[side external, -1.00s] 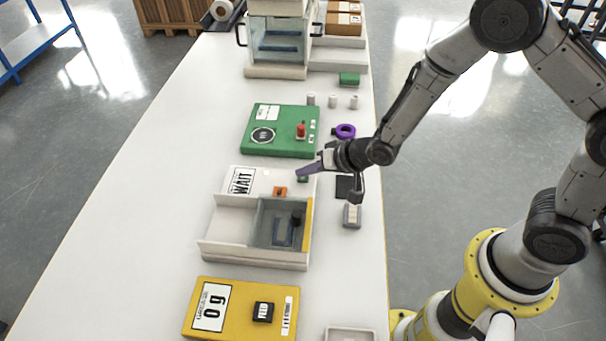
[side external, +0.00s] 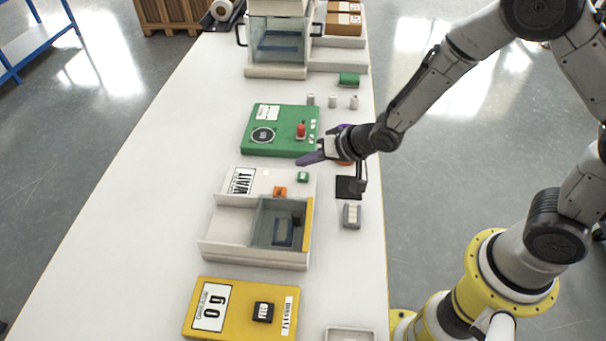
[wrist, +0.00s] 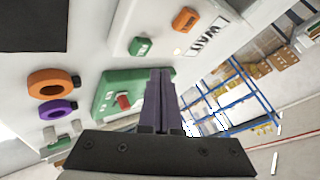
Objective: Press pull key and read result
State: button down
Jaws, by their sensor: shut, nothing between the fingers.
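The white tester (side external: 210,245) has a display (side external: 241,181) that reads WAIT. A green key (side external: 303,177) and an orange key (side external: 280,191) sit on its top panel. In the wrist view the green key (wrist: 140,46) and orange key (wrist: 185,19) carry small labels that I cannot read. My gripper (side external: 300,162) is shut and empty, with its purple fingers above the far edge of the tester, apart from the green key. In the wrist view my gripper's fingers (wrist: 160,74) overlap the green unit behind.
A green unit (side external: 257,148) with a red button (side external: 301,130) stands behind the tester. A yellow scale (side external: 238,325) reading 0 g stands in front. Orange (wrist: 50,83) and purple (wrist: 57,110) rings lie near the arm-side edge. The left side of the table is clear.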

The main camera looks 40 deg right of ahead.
aim_at(307, 178)
jog(key=shift+r, duration=1.65)
